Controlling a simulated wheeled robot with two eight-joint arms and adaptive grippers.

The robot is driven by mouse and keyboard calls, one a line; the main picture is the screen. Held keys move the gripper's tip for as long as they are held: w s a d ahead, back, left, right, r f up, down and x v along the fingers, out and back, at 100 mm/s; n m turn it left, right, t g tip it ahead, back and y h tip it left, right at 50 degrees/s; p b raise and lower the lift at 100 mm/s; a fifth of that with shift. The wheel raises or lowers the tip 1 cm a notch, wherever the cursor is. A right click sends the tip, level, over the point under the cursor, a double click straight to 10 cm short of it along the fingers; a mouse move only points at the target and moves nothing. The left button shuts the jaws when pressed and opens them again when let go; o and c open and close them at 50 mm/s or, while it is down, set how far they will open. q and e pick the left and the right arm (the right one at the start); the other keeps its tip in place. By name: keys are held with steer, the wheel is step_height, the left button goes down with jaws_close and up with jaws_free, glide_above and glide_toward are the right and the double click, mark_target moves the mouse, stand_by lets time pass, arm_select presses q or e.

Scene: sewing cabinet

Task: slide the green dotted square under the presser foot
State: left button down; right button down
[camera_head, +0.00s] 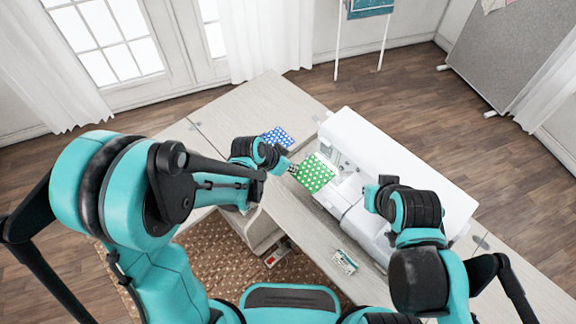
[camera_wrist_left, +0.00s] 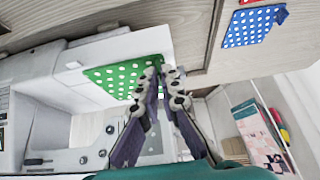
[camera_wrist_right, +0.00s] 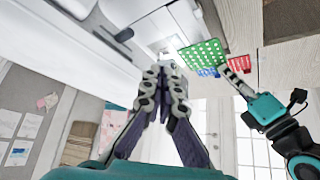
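The green dotted square (camera_head: 315,173) lies at the left side of the white sewing machine (camera_head: 380,150), partly over its bed. My left gripper (camera_head: 293,170) is at the square's left edge. In the left wrist view its fingertips (camera_wrist_left: 163,68) come together on the edge of the square (camera_wrist_left: 112,78), which looks pinched. In the right wrist view the square (camera_wrist_right: 203,54) spreads out from the left fingertips. My right gripper (camera_wrist_right: 165,66) looks shut and empty beside the machine's front. I cannot clearly make out the presser foot.
A blue dotted square (camera_head: 277,137) lies on the table behind my left gripper, with a red piece (camera_wrist_right: 239,64) near it. A small box (camera_head: 345,261) lies at the table's front edge. The table (camera_head: 265,95) is clear at the far left.

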arm_select(q)
steer(key=shift+b+x, duration=0.5)
steer(key=shift+x, duration=0.8)
steer(key=shift+w+d+r, duration=0.1)
steer(key=shift+d+r, duration=0.05)
steer(key=shift+w, duration=0.1)
steer(key=shift+w+f+b, duration=0.2)
steer(key=shift+f+b, duration=0.05)
steer(key=shift+b, duration=0.1)
steer(key=shift+f, duration=0.15)
steer(key=shift+d+f+b, duration=0.1)
steer(key=shift+f+b, duration=0.1)
steer(key=shift+b, duration=0.25)
steer(key=shift+w+d, duration=0.1)
steer(key=shift+w, duration=0.05)
steer(key=shift+w, duration=0.1)
